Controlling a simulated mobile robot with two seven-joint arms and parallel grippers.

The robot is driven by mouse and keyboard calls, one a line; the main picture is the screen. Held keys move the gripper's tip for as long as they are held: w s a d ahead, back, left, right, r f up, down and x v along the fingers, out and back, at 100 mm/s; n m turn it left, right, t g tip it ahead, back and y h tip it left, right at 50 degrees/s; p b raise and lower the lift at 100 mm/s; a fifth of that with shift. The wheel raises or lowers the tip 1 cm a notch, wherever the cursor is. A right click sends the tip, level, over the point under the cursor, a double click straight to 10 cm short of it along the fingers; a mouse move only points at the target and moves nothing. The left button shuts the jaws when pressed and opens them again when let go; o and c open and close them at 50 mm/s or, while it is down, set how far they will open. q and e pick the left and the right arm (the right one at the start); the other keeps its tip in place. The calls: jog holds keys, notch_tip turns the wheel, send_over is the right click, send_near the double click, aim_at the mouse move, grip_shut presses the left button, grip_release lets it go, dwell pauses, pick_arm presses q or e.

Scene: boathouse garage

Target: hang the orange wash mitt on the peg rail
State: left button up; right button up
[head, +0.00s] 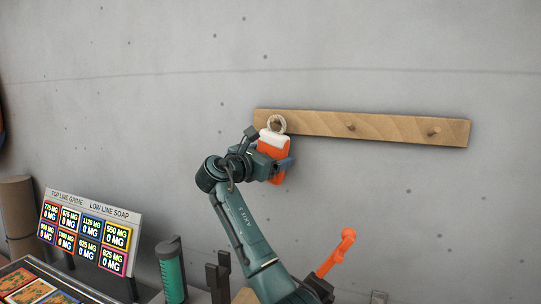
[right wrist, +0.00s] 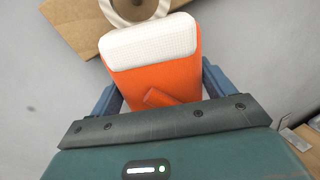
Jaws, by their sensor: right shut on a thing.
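The orange wash mitt (head: 268,147) has a white cuff and a pale ring (head: 277,124) at its top. My right gripper (head: 276,165) is shut on the mitt and holds it upright in front of the wall. The mitt fills the middle of the right wrist view (right wrist: 158,78) between the blue fingers (right wrist: 160,95). The wooden peg rail (head: 390,128) is on the wall, with two bare pegs showing at its middle and right. The ring overlaps the rail's left end; I cannot tell whether a peg is through it. My left gripper is not in view.
Below stand a price sign board (head: 88,229), a green-and-dark cylinder (head: 172,271) and a tray of coloured cards (head: 35,290). An orange handle-like thing (head: 338,250) rises right of my arm. The wall around the rail is clear.

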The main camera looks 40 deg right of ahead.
dwell(0.3)
jog(key=o, duration=1)
jog(key=shift+a, duration=0.1)
jog(key=b+v, duration=0.3)
jog(key=v, duration=1)
jog(key=shift+r, duration=0.1)
